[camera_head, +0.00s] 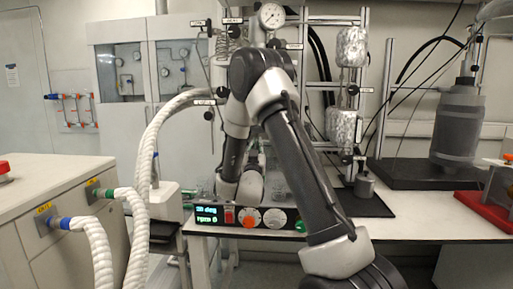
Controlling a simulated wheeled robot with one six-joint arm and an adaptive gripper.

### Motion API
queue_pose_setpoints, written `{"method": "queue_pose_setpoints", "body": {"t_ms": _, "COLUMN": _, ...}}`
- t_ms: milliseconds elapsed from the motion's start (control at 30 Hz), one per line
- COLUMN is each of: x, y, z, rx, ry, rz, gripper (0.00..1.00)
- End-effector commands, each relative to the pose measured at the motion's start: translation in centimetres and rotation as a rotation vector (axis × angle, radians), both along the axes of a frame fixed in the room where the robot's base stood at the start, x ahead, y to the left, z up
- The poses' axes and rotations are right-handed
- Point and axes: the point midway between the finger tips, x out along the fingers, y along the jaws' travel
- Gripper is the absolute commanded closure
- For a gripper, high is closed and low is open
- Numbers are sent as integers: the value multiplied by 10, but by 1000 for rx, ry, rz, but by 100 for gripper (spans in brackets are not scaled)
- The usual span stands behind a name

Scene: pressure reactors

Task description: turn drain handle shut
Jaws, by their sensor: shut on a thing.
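My arm rises from the bottom right to an elbow at the centre, then bends down to a pale wrist just above and behind the control box (248,217). My gripper cannot be made out; it is hidden behind the wrist and arm links. I cannot make out the drain handle, which may be hidden there too. Part of the reactor rig shows around my arm, with a pressure gauge (270,16) at its top. The control box has a lit display, dials and an orange knob (249,223).
Thick white hoses (149,150) arch at the left, near a cabinet (55,195). At the right are foil-wrapped cylinders (345,125), a small metal weight (364,186) and a large grey vessel (457,125). The white bench (420,213) is clear at front right.

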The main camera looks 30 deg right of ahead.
Motion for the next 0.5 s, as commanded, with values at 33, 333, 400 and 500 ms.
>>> {"method": "queue_pose_setpoints", "body": {"t_ms": 33, "x": 0, "y": 0, "z": 0, "rx": 3, "ry": -2, "rz": 0, "gripper": 100}}
{"method": "queue_pose_setpoints", "body": {"t_ms": 333, "x": 0, "y": 0, "z": 0, "rx": 81, "ry": -56, "rz": 0, "gripper": 100}}
{"method": "queue_pose_setpoints", "body": {"t_ms": 400, "x": 0, "y": 0, "z": 0, "rx": 120, "ry": -81, "rz": 0, "gripper": 100}}
{"method": "queue_pose_setpoints", "body": {"t_ms": 500, "x": 0, "y": 0, "z": 0, "rx": 186, "ry": -127, "rz": 1, "gripper": 100}}
